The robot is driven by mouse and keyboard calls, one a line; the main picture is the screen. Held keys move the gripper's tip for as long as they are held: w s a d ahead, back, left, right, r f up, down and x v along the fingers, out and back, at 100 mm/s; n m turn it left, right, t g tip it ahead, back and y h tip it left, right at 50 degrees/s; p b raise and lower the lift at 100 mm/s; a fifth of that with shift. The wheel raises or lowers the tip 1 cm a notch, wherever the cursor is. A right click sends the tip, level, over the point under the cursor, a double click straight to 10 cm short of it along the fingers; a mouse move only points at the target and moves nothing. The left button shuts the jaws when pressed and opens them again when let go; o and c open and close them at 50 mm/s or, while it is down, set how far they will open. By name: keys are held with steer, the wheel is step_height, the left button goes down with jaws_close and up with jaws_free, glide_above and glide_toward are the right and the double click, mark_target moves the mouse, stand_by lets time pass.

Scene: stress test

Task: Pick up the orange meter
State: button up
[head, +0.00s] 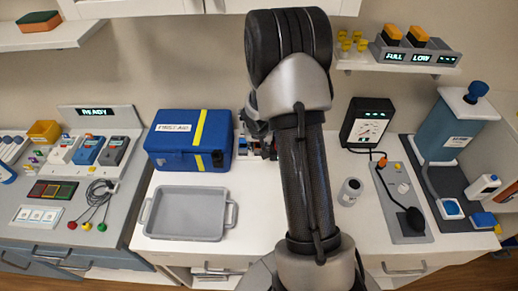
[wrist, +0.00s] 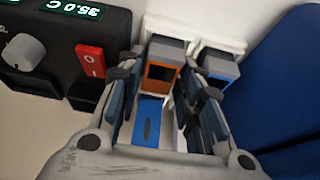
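In the wrist view, the orange meter (wrist: 161,76) has a grey top and a dark screen, and stands in a white holder (wrist: 190,27). A similar blue meter (wrist: 219,66) stands to its right. My gripper (wrist: 160,80) is open, its fingers on either side of the orange meter as seen from the wrist. I see no clear contact, and cannot tell how far the fingertips are from it. A blue piece with a dark oval (wrist: 148,122) shows between the fingers nearer the palm. In the head view, my arm largely hides the gripper (head: 260,142) and the meters.
A black device (wrist: 60,45) with a red switch (wrist: 90,62) is close left of the gripper. The blue first-aid box (head: 170,140) is close on the other side. A grey tray (head: 187,213) sits in front of the box. A small metal cylinder (head: 350,191) stands right of my arm.

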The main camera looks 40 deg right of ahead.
steer(key=shift+c, duration=0.3)
steer(key=c, duration=0.6)
steer(key=shift+c, duration=0.2)
